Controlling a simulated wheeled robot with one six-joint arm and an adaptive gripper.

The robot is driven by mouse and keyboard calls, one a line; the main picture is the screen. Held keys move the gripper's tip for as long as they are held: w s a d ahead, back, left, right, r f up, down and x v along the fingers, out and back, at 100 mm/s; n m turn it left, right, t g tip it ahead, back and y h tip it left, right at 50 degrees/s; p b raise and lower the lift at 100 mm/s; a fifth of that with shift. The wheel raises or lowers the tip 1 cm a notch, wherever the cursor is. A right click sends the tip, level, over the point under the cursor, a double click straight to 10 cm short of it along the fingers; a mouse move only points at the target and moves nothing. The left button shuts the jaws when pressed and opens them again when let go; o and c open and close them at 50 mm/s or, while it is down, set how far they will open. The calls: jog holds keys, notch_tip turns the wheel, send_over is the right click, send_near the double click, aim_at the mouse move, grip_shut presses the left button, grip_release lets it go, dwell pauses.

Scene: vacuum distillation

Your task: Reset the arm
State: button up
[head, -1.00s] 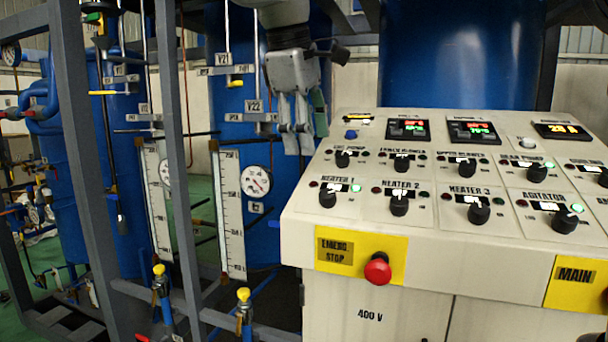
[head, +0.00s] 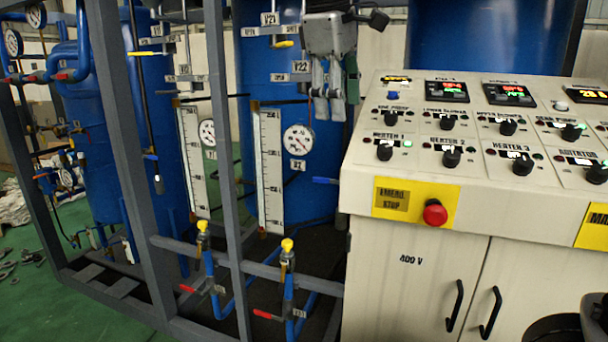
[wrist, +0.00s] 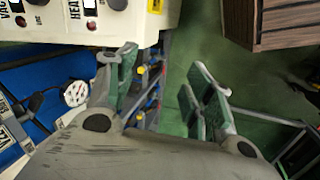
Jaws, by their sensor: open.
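My gripper (head: 329,80) hangs at the top middle of the head view, fingers pointing down, just left of the control panel (head: 408,185) and in front of a blue tank. In the wrist view, my gripper (wrist: 170,85) shows two fingers with green pads set well apart. It is open, and nothing is between the fingers. The panel's knobs also show at the top left of the wrist view.
The control cabinet with a red emergency stop button (head: 435,213) stands at right. Grey frame posts (head: 122,150), a pressure gauge (head: 298,139), white level scales (head: 270,170) and yellow-capped valves (head: 287,246) stand left.

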jog(key=d+f+m, duration=0.3)
jog(key=d, duration=0.8)
jog(key=s+d+f+m+y, duration=0.1)
jog(key=s+d+f+m, duration=0.3)
jog(key=s+d+f, duration=0.3)
jog(key=s+d+f+m+t, duration=0.1)
jog(key=s+d+f+m, duration=0.3)
jog(key=s+d+f, duration=0.3)
jog(key=d+f, duration=0.1)
jog(key=d, duration=0.4)
jog(key=shift+d+f+m+y, duration=0.3)
jog(key=shift+f+m+y, duration=0.1)
dwell(0.6)
